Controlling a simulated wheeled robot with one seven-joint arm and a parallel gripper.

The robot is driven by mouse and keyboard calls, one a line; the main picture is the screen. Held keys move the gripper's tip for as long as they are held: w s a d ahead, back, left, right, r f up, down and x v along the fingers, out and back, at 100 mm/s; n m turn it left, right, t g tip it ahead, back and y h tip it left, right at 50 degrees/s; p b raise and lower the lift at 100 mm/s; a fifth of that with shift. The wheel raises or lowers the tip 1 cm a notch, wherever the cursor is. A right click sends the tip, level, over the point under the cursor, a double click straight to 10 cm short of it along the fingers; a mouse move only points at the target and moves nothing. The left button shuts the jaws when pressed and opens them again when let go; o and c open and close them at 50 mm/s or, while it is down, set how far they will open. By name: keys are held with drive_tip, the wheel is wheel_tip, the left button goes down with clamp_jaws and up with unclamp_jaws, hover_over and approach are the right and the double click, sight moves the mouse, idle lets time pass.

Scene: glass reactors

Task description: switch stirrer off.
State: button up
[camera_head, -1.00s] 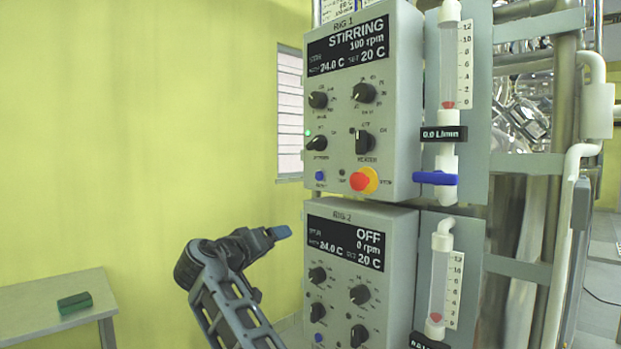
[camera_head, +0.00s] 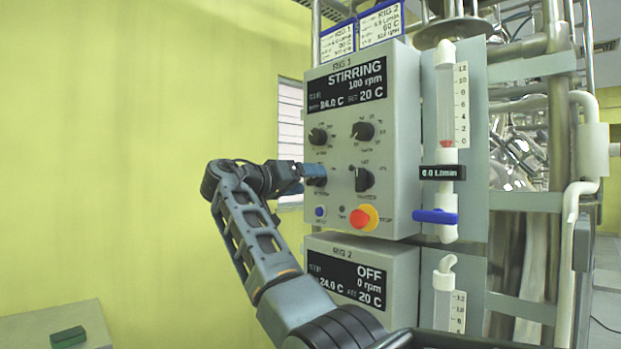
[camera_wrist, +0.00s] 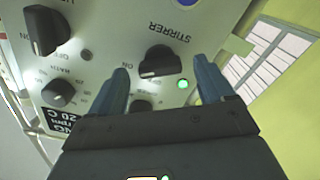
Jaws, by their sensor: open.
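The RIG 1 box (camera_head: 405,130) has a display (camera_head: 346,85) reading STIRRING, 100 rpm. Its black stirrer knob (camera_wrist: 158,62) shows in the wrist view, under the upside-down STIRRER label, with a lit green lamp (camera_wrist: 183,84) beside it. My gripper (camera_wrist: 160,72) is open, with one blue finger on each side of the knob; I cannot tell whether either touches it. In the head view my gripper (camera_head: 313,170) is at the panel's left edge and partly hides the knob.
The heater knob (camera_head: 363,179) is right of the stirrer knob. Below are a blue button (camera_head: 320,212) and a red emergency button (camera_head: 363,217) on yellow. A flow tube with a blue valve handle (camera_head: 435,216) stands to the right. The RIG 2 display (camera_head: 346,278) reads OFF.

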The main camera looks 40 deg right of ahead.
drive_tip(key=shift+d, duration=1)
drive_tip(key=c, duration=1)
